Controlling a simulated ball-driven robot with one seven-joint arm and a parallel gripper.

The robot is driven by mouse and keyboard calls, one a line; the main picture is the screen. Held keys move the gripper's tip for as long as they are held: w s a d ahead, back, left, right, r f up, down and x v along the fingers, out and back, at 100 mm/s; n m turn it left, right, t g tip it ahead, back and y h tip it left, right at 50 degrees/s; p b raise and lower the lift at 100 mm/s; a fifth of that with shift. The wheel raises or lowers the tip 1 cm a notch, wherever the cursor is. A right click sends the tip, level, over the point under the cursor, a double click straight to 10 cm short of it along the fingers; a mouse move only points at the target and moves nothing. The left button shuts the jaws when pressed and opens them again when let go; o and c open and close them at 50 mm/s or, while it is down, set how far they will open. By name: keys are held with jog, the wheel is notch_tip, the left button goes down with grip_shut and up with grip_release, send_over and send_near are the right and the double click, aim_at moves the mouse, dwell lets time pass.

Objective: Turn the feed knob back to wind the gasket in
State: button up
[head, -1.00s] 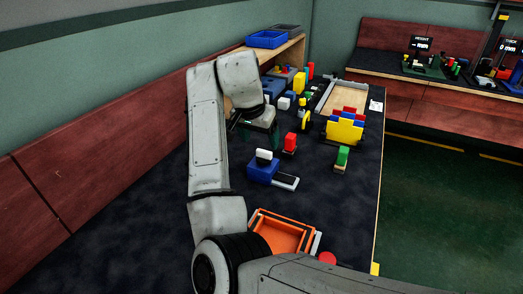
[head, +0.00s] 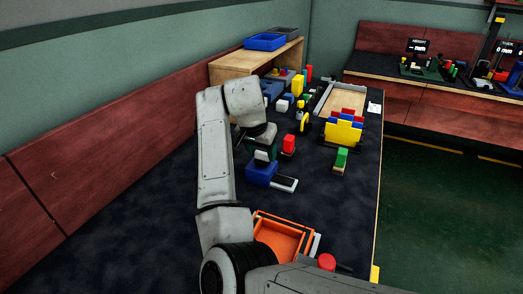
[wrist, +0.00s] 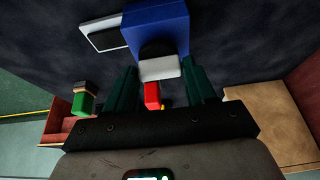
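A blue block (head: 261,175) stands on the dark table. A pale plate with a dark face (head: 286,184) sticks out of the block's right side; I cannot tell which part is the gasket. The wrist view shows the blue block (wrist: 157,25), the knob (wrist: 158,65) and the plate (wrist: 101,33). My gripper (wrist: 160,72) is open, with its dark green fingers apart on either side of the knob. I cannot see contact.
A red block (head: 289,143) stands just behind the blue block, and a green block (head: 341,157) is to the right. An orange tray (head: 282,236) and a red button (head: 326,261) are nearer me. A yellow stepped piece (head: 343,133) is farther back. Table between is clear.

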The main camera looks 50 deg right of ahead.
jog(key=c, duration=0.6)
